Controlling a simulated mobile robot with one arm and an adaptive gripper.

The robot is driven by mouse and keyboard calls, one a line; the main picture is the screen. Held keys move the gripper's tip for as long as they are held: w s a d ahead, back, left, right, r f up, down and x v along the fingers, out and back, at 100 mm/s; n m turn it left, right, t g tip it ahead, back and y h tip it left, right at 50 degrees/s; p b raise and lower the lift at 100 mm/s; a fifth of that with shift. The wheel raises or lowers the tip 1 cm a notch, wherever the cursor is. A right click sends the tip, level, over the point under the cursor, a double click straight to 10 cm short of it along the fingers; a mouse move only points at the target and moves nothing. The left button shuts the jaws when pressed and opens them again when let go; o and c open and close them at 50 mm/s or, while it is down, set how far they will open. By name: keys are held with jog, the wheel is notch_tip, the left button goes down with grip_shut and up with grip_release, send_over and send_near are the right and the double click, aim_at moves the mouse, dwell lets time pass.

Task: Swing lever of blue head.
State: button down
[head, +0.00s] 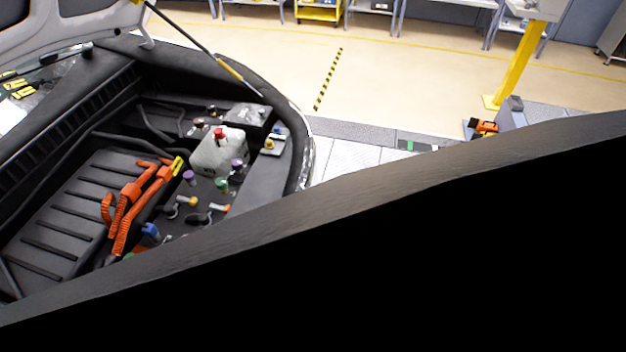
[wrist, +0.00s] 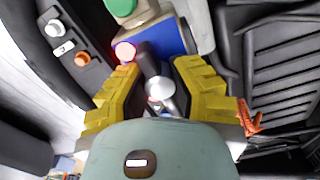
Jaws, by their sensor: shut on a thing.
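My gripper (wrist: 156,75) shows in the wrist view, with a yellow finger on each side of a grey lever (wrist: 160,90) with a rounded silver end. It is shut on this lever. A blue block (wrist: 168,40) lies just beyond the fingertips; I cannot tell whether the lever joins it. In the head view a blue head (head: 150,231) stands low in the engine bay, partly hidden at the edge of a large black shape. My gripper is not visible in the head view.

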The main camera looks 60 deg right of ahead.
jog(key=shift+a, duration=0.1)
dwell(0.3)
jog(key=c, duration=0.8)
grip_release()
jog(key=shift+o, duration=0.2)
jog(key=shift+w+r, duration=0.1)
jog(key=shift+r, duration=0.55)
notch_tip(320, 180, up, 4)
jog(key=shift+a+f, duration=0.1)
jog(key=shift+a, duration=0.05)
jog(key=shift+r, duration=1.15)
